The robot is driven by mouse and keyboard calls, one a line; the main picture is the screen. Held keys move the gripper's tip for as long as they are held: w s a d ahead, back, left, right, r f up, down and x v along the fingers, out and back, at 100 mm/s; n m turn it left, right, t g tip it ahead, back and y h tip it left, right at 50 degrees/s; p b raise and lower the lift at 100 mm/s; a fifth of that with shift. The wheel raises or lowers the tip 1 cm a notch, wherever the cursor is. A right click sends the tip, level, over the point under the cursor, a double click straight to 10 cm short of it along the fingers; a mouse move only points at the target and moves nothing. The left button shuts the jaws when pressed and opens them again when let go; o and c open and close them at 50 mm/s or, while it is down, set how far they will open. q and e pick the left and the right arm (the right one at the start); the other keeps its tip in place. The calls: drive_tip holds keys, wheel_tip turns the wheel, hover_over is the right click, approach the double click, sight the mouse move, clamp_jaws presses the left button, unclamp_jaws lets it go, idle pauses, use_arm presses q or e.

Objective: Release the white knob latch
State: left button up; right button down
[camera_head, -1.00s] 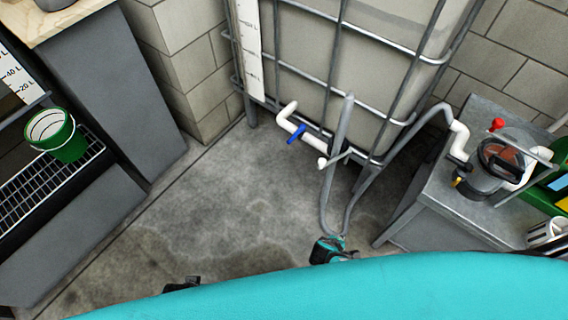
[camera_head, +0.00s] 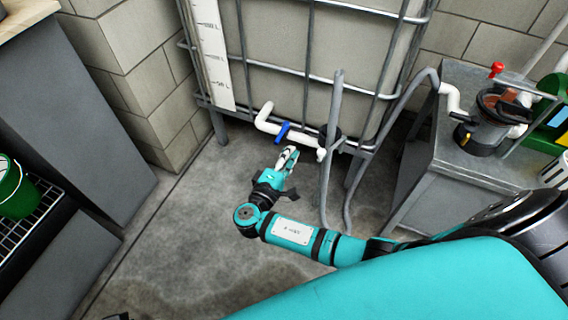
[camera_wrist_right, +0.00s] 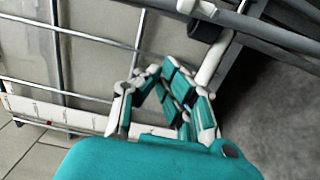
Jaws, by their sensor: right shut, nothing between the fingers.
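A small white knob-like end (camera_head: 321,155) shows on the white pipe at the tank's foot, beside a grey hose; I cannot tell for sure that it is the knob latch. A blue lever (camera_head: 282,133) sits on the same white pipe (camera_head: 265,124). My right gripper (camera_head: 289,153) is just below the blue lever, pointing up at the pipe. It is shut and empty, and its fingers fill the middle of the right wrist view (camera_wrist_right: 161,72). I cannot tell whether it touches the lever. My left gripper is not in view.
A caged tank (camera_head: 290,45) stands behind the pipe. Grey hoses (camera_head: 330,130) run down to the right of the gripper. A grey stand (camera_head: 440,165) with a filter canister (camera_head: 482,128) is at the right. A green bucket (camera_head: 14,190) is at the left.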

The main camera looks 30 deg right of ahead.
drive_tip(key=shift+s+d, duration=0.2)
drive_tip(key=shift+d, duration=1.1)
drive_tip(key=shift+s+d, duration=0.15)
drive_tip(key=shift+d, duration=1.1)
